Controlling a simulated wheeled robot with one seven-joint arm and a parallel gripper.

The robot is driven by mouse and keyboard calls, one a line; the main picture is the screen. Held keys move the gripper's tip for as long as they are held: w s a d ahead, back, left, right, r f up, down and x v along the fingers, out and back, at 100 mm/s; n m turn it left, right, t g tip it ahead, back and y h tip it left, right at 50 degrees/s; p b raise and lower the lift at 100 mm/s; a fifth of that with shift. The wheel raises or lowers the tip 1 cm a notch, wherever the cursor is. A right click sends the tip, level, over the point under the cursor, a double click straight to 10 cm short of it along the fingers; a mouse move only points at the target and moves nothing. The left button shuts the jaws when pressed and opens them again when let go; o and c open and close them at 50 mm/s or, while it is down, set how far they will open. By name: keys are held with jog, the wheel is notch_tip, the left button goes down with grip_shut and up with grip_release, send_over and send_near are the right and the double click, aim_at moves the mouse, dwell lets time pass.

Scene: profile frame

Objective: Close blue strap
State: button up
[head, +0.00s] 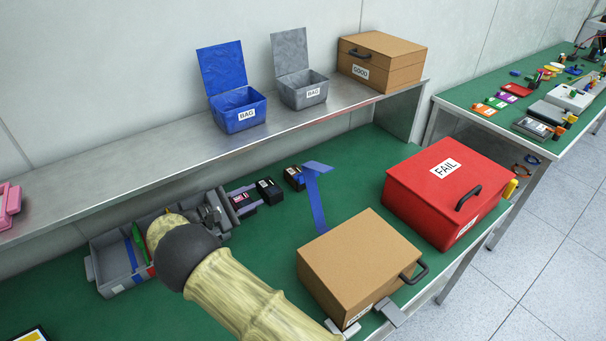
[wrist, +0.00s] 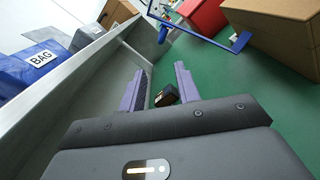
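The blue strap (head: 317,200) stands out from the green worktop in the head view, with a long strip and a bent flap at its upper end. In the wrist view the blue strap (wrist: 205,38) shows as a thin bent band near the top, beyond my fingers. My gripper (head: 256,195) is to the left of the strap and apart from it. In the wrist view its two purple fingers are spread open (wrist: 160,70). A small black box (wrist: 166,96) shows between them, farther off. I cannot tell how the strap is fastened.
A cardboard box (head: 360,255) and a red FAIL box (head: 425,190) stand right of the strap. Small black boxes (head: 294,178) lie near my gripper. A grey tray (head: 105,265) is at the left. A metal shelf (head: 160,172) with a blue bin (head: 238,112) runs behind.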

jog(key=p+x, duration=0.5)
jog(key=x, duration=1.2)
jog(key=shift+w+d, duration=0.15)
jog(key=shift+d, duration=0.1)
